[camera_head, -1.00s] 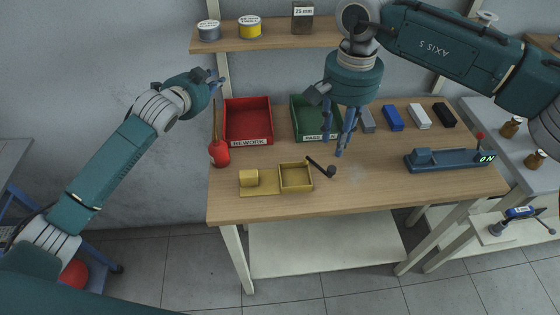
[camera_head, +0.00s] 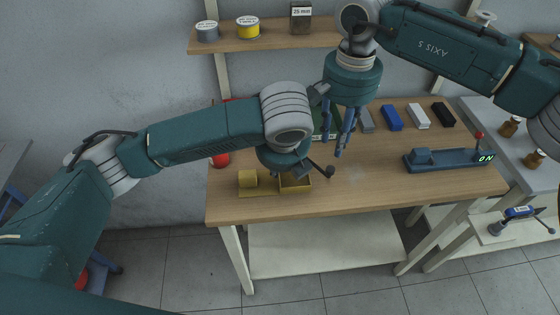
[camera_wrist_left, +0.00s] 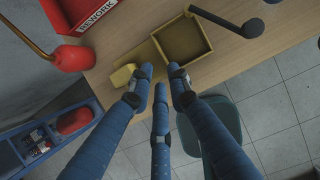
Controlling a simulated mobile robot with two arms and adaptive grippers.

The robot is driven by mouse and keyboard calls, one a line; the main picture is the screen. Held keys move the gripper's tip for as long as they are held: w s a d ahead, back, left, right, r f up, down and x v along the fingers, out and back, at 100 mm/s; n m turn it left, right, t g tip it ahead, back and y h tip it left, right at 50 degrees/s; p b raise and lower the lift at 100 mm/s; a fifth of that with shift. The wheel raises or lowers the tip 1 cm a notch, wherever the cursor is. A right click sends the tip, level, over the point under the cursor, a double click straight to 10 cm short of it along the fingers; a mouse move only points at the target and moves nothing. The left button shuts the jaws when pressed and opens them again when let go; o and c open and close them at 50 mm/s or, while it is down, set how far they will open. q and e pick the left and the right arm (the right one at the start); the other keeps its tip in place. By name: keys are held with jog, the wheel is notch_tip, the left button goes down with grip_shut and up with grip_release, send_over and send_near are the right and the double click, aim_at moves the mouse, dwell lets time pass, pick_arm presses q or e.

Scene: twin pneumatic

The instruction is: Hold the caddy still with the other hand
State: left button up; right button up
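The yellow caddy (camera_head: 258,194) lies near the table's front edge. It has a flat plate with a yellow block (camera_head: 247,180) at its left and an open square box (camera_head: 296,187) at its right. My left gripper (camera_wrist_left: 160,78) is over the caddy's front side; its three fingers are apart and nothing shows between them. In the wrist view the box rim (camera_wrist_left: 206,48) and the block (camera_wrist_left: 122,75) lie just beyond the fingertips; contact cannot be told. My right gripper (camera_head: 338,142) hangs over the table behind the caddy, fingers apart and empty.
The red REWORK bin (camera_wrist_left: 90,22) and a red bulb (camera_wrist_left: 75,57) are left of the caddy. A green bin (camera_head: 333,122) stands behind. A blue device (camera_head: 440,159) is at right.

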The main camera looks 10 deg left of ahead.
aim_at(278, 183)
pick_arm(q)
jog(key=x, duration=0.9)
jog(key=shift+w+f, duration=0.2)
